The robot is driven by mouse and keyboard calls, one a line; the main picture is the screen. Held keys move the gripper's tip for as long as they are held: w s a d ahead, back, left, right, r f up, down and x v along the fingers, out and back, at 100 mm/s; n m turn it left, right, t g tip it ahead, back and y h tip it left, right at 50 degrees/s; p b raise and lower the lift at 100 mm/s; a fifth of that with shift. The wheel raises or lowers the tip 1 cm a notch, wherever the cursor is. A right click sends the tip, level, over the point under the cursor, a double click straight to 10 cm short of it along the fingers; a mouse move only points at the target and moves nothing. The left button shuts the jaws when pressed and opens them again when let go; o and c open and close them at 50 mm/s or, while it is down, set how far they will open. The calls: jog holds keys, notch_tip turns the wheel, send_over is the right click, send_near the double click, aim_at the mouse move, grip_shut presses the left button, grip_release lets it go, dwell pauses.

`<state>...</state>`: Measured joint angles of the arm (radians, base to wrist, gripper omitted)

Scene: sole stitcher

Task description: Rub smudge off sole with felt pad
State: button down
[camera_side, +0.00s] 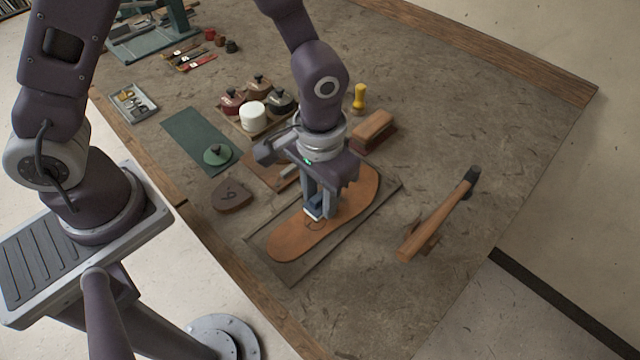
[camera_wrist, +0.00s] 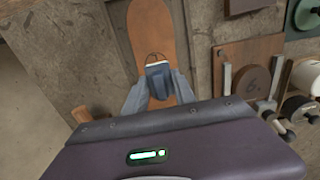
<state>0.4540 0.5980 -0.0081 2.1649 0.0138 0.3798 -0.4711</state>
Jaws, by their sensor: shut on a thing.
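An orange-brown leather sole (camera_side: 298,237) lies flat on a dark grey board (camera_side: 291,271) on the workbench. My gripper (camera_side: 318,207) points down over the middle of the sole and is shut on a blue felt pad (camera_side: 313,214) with a pale underside. The pad is at the sole's surface; I cannot tell if it presses on it. A thin dark curved mark (camera_side: 314,226) shows beside the pad on the sole. In the wrist view the pad (camera_wrist: 159,82) sits between both fingers, and the sole (camera_wrist: 150,28) runs away above it. The sole under the pad is hidden.
A hammer (camera_side: 438,215) lies to the right and a wooden brush (camera_side: 374,130) stands behind. A numbered brown piece (camera_side: 232,196), a green mat (camera_side: 190,135) and a tray of lidded jars (camera_side: 253,117) are at left. The bench is clear at the far right.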

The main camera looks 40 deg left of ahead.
aim_at(352, 187)
jog(key=shift+f, duration=0.45)
jog(key=shift+w+f, duration=0.45)
jog(key=shift+f, duration=0.05)
jog(key=shift+w+f, duration=0.1)
jog(key=shift+w, duration=0.25)
jog(key=shift+w+f, duration=0.2)
jog(key=shift+w, duration=3.3)
jog(key=shift+s, duration=4.25)
jog(key=shift+w+a, duration=0.1)
jog(key=shift+w, duration=4.25)
jog(key=shift+s, duration=4.25)
jog(key=shift+s+r, duration=0.15)
jog(key=shift+r, duration=4.05)
